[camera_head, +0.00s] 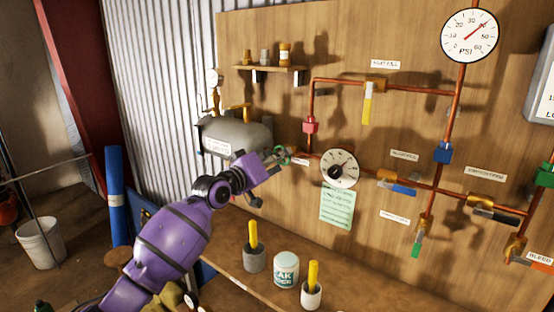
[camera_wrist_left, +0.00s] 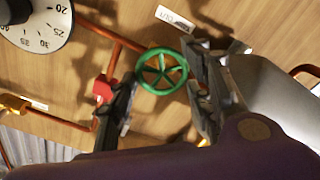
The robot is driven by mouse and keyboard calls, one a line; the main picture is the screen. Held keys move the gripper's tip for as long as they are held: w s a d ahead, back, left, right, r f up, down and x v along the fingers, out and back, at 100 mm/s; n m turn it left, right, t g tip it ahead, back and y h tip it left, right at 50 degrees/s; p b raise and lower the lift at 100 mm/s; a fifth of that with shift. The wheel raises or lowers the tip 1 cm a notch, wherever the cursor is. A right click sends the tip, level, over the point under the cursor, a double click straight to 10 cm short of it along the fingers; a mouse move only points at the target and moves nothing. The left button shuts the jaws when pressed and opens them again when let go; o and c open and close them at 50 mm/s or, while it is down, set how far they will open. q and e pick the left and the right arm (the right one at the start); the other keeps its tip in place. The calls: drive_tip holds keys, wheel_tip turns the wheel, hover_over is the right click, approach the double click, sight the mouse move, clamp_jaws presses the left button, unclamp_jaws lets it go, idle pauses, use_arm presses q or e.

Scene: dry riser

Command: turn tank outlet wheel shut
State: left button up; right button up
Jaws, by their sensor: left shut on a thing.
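The green tank outlet wheel (camera_wrist_left: 162,71) is a small spoked handwheel, seen between my left gripper's two fingers in the left wrist view. In the head view only part of the green wheel (camera_head: 286,153) shows, at the tip of my left gripper (camera_head: 274,158). The left gripper (camera_wrist_left: 163,92) is shut on the wheel, with one finger on each side of its rim. The exact finger contact is hard to see. The grey tank (camera_head: 236,136) is beside the wheel, to its left in the head view. My right gripper is not in view.
A round dial (camera_head: 339,169) is close right of the wheel on the wooden board, above a green note (camera_head: 337,206). Copper pipes with coloured valves run further right. A red fitting (camera_head: 310,125) is just above. Cups and a jar (camera_head: 286,270) stand on the bench below.

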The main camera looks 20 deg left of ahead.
use_arm(q)
drive_tip(key=m+p, duration=0.1)
drive_tip(key=m, duration=2.6)
drive_tip(key=shift+f+m, duration=0.15)
drive_tip(key=shift+m, duration=0.25)
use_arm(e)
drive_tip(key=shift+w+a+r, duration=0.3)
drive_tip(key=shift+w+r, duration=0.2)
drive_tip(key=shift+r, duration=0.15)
use_arm(q)
drive_tip(key=shift+m, duration=0.3)
drive_tip(key=shift+f, duration=0.1)
drive_tip(key=o, duration=1.1)
